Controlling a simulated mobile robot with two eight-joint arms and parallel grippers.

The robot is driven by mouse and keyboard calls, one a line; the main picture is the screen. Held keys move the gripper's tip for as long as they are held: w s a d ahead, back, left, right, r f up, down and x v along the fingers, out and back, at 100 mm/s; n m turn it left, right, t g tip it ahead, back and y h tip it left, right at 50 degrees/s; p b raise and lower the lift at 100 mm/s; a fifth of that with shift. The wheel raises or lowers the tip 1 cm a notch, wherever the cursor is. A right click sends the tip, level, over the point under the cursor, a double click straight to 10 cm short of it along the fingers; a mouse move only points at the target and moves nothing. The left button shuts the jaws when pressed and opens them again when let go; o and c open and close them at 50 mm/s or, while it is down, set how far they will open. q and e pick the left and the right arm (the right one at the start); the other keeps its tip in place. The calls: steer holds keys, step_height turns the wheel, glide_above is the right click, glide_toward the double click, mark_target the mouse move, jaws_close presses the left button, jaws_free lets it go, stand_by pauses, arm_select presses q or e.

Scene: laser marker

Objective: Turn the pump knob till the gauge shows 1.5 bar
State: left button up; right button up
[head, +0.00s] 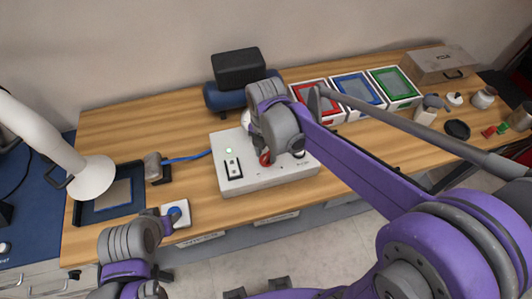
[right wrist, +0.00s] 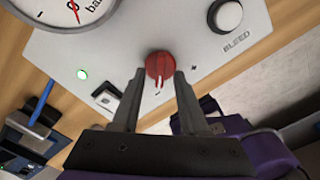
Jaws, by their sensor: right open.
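The red pump knob (right wrist: 160,68) sits on the white pump panel (right wrist: 200,55) in the right wrist view, with a pale pointer mark on it. My right gripper (right wrist: 157,78) is open, with one finger on each side of the knob; I cannot tell whether they touch it. In the head view the knob (head: 265,158) shows just below my right gripper (head: 268,150). The gauge (right wrist: 65,8) is cut off at the top of the right wrist view; its needle tip is near 0 and the bar label is partly visible. My left gripper (head: 168,222) is at the lower left, by a white block with a blue button.
The panel has a lit green light (right wrist: 82,74), a rocker switch (right wrist: 108,97) and a BLEED knob (right wrist: 226,16). A blue compressor tank (head: 222,97) stands behind the pump box. Red, blue and green trays (head: 400,86) are at the back right. A dark tray (head: 88,214) is at left.

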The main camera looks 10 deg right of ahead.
steer(key=shift+f, duration=0.3)
jaws_close()
steer(key=shift+m, duration=0.3)
